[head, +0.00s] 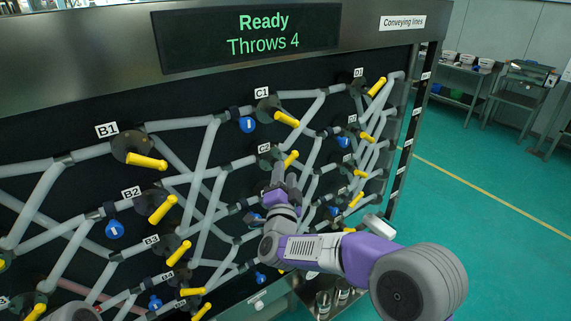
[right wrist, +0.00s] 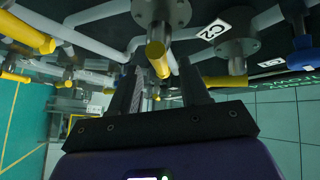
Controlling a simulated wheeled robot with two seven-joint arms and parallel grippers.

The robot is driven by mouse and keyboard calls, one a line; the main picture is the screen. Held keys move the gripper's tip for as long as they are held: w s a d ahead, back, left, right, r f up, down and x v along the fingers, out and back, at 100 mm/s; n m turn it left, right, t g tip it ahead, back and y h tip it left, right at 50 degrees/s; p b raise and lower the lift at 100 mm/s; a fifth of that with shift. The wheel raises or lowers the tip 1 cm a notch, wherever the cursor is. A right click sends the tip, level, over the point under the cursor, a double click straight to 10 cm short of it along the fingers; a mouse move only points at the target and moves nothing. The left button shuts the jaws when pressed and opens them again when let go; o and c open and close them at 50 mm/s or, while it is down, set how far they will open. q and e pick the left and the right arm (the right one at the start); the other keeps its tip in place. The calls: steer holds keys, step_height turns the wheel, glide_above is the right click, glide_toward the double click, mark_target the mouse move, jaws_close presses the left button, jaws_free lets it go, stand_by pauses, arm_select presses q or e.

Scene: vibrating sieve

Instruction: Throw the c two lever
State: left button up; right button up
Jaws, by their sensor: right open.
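The C2 lever is a yellow handle (head: 291,158) on a dark round valve right of the C2 label (head: 264,149). In the right wrist view, the C2 lever (right wrist: 157,57) points toward the camera and shows between the finger lines. My right gripper (head: 278,177) is just below the C2 lever in the head view. In the right wrist view its dark fingers (right wrist: 163,90) are apart, with no object gripped. I cannot tell whether a finger touches the lever. My left gripper is not in view.
A display (head: 248,38) reads "Ready, Throws 4". The C1 lever (head: 286,119) is above, and the B1 lever (head: 147,160) is to the left. Grey pipes and several other yellow levers crowd the panel. Green floor (head: 480,190) is open at the right.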

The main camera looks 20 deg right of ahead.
mark_target(286, 168)
steer(key=shift+x, duration=2.25)
steer(key=shift+f, duration=0.1)
jaws_close()
